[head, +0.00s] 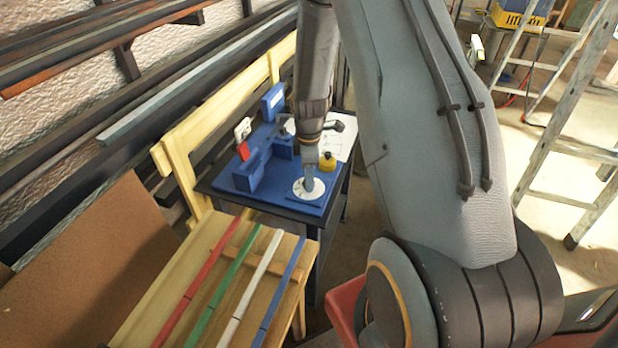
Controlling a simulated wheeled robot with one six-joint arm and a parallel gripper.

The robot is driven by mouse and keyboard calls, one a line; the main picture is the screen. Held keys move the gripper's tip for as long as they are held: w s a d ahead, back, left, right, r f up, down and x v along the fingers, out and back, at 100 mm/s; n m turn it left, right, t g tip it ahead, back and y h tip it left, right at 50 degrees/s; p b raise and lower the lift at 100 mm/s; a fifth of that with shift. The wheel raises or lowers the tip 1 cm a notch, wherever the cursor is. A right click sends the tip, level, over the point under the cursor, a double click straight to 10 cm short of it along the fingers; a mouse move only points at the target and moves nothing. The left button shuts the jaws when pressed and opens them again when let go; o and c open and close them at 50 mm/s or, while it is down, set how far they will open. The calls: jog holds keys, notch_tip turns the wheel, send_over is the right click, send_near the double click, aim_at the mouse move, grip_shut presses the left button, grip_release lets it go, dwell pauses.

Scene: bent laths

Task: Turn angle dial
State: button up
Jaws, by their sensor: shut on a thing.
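The angle dial (299,192) is a white disc on the blue fixture (262,198), near its front right corner, on a small dark table. My gripper (309,184) points down over the dial and is shut on its middle. The fingertips and the grip itself are small and partly hidden, and I cannot read the dial's setting. Four laths lie side by side on the wooden bench: red (200,280), green (222,285), white (251,285) and blue (281,285).
A yellow item (327,160) stands close to my gripper on the right. Blue blocks (249,172) rise on the fixture to the left. The bench's pale back rail (205,122) runs behind. A stepladder (565,130) stands at right.

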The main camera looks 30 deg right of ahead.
jog(key=o, duration=1)
jog(key=shift+o, duration=0.2)
jog(key=shift+r, duration=0.15)
jog(key=shift+r+b, duration=0.9)
jog(key=shift+r, duration=2.9)
